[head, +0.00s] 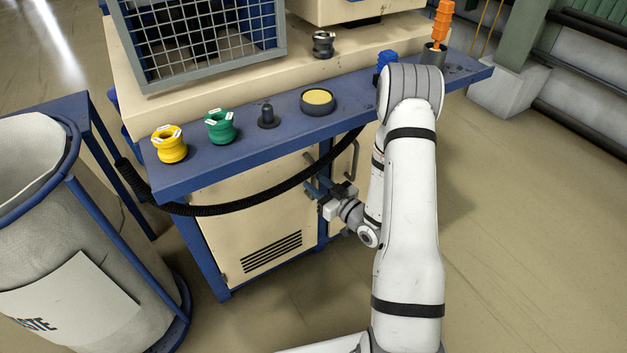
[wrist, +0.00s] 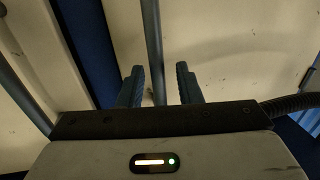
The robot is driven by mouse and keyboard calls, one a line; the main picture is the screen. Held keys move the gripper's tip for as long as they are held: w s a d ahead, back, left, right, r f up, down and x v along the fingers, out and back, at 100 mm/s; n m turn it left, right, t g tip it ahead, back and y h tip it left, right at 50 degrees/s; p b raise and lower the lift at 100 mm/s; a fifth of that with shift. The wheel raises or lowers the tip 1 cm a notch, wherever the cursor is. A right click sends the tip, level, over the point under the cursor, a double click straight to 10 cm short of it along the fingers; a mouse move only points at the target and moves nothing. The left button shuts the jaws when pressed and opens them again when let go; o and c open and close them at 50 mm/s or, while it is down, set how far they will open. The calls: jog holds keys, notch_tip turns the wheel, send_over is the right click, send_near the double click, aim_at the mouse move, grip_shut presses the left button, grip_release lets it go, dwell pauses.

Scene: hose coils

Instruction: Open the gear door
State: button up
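The blue-framed workbench has a cream door (head: 262,232) with a vent at its lower part. A second cream door with a bar handle (head: 353,160) is to its right, partly hidden by my arm. No marking shows which one is the gear door. My gripper (head: 318,188) is close in front of the vented door, near its right edge. In the wrist view my gripper (wrist: 160,85) is open. A grey vertical bar handle (wrist: 152,45) lines up between its fingers, with visible gaps on both sides. I cannot tell how deep the bar sits between them.
A black hose (head: 250,203) sags across the front above the vented door; it also shows beside the gripper in the wrist view (wrist: 290,103). Yellow (head: 169,150) and green (head: 220,132) spools stand on the bench edge. A waste bin (head: 75,255) stands left. Floor at right is clear.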

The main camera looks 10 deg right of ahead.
jog(key=shift+x, duration=1.1)
jog(key=shift+d, duration=0.1)
grip_shut()
jog(key=shift+s+a, duration=0.1)
jog(key=shift+a, duration=0.1)
